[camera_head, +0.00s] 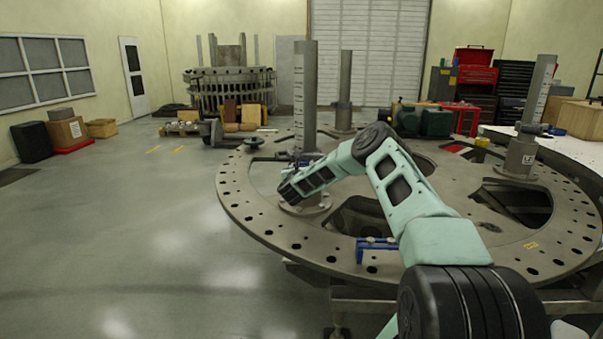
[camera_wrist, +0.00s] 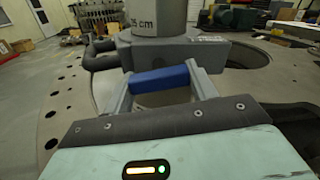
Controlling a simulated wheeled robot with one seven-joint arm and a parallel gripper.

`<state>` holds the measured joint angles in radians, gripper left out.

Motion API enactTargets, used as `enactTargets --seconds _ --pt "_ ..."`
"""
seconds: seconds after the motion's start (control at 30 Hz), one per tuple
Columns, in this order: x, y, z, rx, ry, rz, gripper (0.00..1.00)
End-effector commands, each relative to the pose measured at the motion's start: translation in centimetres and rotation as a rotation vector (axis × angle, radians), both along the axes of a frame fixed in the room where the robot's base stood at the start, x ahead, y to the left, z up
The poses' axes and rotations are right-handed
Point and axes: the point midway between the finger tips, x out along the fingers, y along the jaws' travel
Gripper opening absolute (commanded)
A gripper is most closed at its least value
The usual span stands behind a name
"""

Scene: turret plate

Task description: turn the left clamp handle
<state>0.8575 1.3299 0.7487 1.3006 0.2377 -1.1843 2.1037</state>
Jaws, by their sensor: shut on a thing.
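The left clamp is a grey block (camera_wrist: 212,52) around the foot of an upright post (camera_wrist: 158,18), seen in the wrist view. Its blue handle (camera_wrist: 163,79) faces me. My gripper (camera_wrist: 162,75) has one grey finger at each end of the blue handle and is shut on it. In the head view, the same tall post (camera_head: 305,95) stands on the left part of the round turret plate (camera_head: 262,215).
A blue clamp-like part (camera_head: 375,246) sits at the plate's near edge. Other posts stand at the back (camera_head: 345,85) and right (camera_head: 537,95). The plate has large openings and rim holes. The floor left of the plate is clear.

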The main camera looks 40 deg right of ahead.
Motion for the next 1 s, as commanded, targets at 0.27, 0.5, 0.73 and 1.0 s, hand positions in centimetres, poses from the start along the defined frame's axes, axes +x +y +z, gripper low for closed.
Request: enactTargets --seconds 0.27,0.5,0.73,1.0 --pt "-0.05 -0.02 -0.40 -0.159 0.205 0.001 0.34" --pt "-0.14 -0.11 -0.28 -0.294 0.389 0.000 0.34" --pt "-0.21 -0.11 -0.09 -0.424 0.564 0.001 0.34" --pt "-0.26 -0.17 0.12 -0.574 0.769 0.000 0.34"
